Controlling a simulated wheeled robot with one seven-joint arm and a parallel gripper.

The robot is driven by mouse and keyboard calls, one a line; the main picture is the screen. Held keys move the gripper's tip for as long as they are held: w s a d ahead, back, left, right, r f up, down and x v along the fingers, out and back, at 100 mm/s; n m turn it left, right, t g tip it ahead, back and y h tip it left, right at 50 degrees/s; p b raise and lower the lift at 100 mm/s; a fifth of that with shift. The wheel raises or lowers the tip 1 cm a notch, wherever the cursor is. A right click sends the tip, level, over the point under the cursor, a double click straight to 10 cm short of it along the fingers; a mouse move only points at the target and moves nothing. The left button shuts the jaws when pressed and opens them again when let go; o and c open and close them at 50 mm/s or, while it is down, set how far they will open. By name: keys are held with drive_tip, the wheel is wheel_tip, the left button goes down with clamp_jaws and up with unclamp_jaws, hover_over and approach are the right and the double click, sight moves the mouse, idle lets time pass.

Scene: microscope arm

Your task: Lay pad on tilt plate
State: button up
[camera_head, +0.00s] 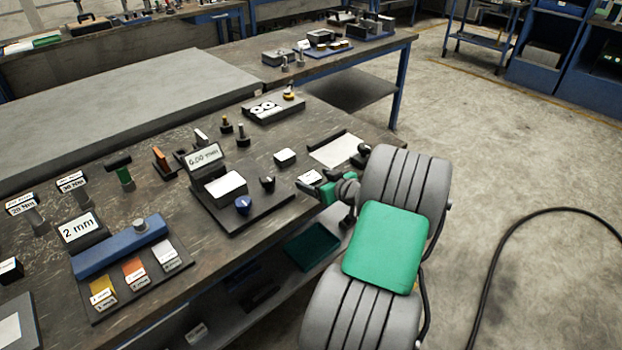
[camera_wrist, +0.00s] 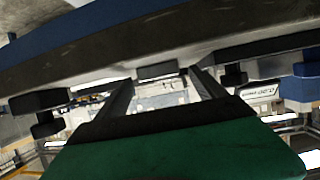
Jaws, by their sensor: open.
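My gripper (camera_head: 322,188) is at the bench's right edge, low over the top, beside a small white-topped block (camera_head: 310,177). In the wrist view my gripper's two dark fingers (camera_wrist: 163,85) stand apart, with a small grey block (camera_wrist: 158,72) showing between their far ends. I cannot tell whether they touch it. Another small white-topped block (camera_head: 285,157) lies further in. A flat pale plate with a dark raised bar (camera_head: 335,150) lies behind the gripper. No label marks the pad or the tilt plate, so I cannot tell surely which they are.
A device with a "6.00 mm" display (camera_head: 205,156) and blue knob stands left of the gripper. A blue "2 mm" fixture (camera_head: 120,247) with coloured blocks is nearer. Small upright posts stand behind. A green bin (camera_head: 312,246) sits on the shelf below. Floor at right is mostly clear.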

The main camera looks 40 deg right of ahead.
drive_tip(key=shift+x, duration=0.8)
clamp_jaws()
